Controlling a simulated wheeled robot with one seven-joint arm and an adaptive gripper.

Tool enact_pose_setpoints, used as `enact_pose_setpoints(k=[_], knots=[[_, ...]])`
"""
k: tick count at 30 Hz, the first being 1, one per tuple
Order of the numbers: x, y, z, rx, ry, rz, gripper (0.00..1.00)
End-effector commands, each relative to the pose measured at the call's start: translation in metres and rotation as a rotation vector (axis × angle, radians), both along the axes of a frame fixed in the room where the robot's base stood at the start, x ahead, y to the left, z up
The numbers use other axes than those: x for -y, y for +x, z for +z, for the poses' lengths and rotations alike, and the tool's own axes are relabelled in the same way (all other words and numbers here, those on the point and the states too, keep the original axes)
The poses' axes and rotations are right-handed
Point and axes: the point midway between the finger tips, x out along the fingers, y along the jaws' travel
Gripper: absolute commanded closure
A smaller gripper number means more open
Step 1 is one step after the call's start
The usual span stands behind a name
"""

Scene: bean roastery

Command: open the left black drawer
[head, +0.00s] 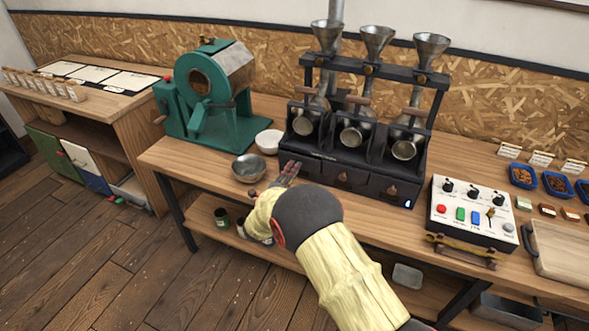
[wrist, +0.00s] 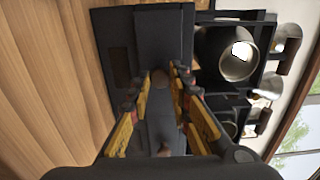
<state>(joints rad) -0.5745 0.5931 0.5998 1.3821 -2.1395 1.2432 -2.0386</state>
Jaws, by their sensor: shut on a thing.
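The black rack (head: 350,160) has a row of small black drawers with wooden knobs along its base. The left black drawer is mostly hidden behind my gripper (head: 290,170) in the head view, so I cannot tell how far it is out. The middle drawer (head: 343,178) and right drawer (head: 391,190) look closed.
A metal bowl (head: 248,168) stands just left of my gripper, with a white bowl (head: 269,141) behind it. A green roaster (head: 210,95) is farther left. A control box (head: 472,212) stands to the right.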

Motion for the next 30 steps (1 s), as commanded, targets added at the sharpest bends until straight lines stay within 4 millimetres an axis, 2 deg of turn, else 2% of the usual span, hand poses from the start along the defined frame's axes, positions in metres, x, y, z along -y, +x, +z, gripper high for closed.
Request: enact_pose_setpoints(k=[9,15,19,27,28,30], knots=[[-0.028,-0.072,0.003,-0.008,-0.004,0.007,1.00],[-0.039,-0.103,0.002,-0.005,-0.002,0.004,1.00],[-0.040,-0.109,0.000,-0.004,-0.002,0.002,1.00],[-0.039,-0.109,-0.001,-0.004,-0.001,0.002,1.00],[-0.039,-0.109,-0.001,-0.004,-0.001,0.002,0.78],[-0.039,-0.109,-0.001,-0.004,-0.001,0.001,0.74]])
